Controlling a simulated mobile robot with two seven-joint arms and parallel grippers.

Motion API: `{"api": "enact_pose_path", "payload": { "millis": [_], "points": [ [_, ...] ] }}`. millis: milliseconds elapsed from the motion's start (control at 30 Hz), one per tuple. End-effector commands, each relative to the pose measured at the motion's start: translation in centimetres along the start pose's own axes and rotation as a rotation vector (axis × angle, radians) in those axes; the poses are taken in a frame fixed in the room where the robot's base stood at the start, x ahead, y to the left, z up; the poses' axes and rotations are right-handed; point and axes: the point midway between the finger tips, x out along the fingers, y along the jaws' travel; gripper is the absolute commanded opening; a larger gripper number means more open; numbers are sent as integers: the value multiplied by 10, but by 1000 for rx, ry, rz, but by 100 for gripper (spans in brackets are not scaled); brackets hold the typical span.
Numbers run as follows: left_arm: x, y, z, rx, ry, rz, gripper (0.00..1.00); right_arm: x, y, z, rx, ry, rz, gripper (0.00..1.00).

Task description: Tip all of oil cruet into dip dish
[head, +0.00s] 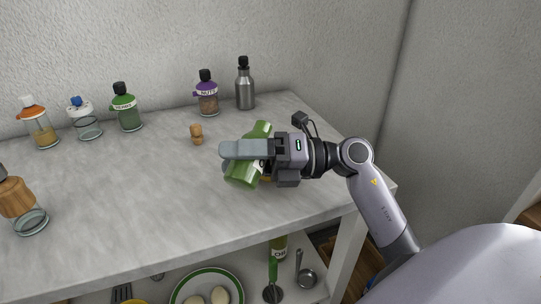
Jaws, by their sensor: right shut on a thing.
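A green vessel, which looks like the oil cruet (243,174), is held tilted over the grey table top by my right gripper (240,150). The gripper comes in from the right and is shut on it. One finger crosses in front of the cruet and hides its middle; green shows above and below the finger. I cannot tell whether anything flows from it. I cannot make out the dip dish; it may be hidden behind the cruet and gripper. My left gripper is out of view.
A cork stopper (197,133) stands behind the cruet. Several bottles line the back, including a purple-labelled jar (207,95) and a steel bottle (245,88). A wood-and-glass container (22,205) stands at the left edge. The table's (120,190) left middle is clear. A lower shelf holds a plate (207,289).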

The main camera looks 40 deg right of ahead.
Motion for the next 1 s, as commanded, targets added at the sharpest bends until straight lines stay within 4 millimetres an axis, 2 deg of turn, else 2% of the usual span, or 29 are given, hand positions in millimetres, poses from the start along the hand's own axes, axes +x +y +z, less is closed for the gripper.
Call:
{"api": "enact_pose_path", "payload": {
  "millis": [1000],
  "points": [
    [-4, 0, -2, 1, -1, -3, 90, 0, 8, 4, 122, -37, 52, 25]
  ]
}}
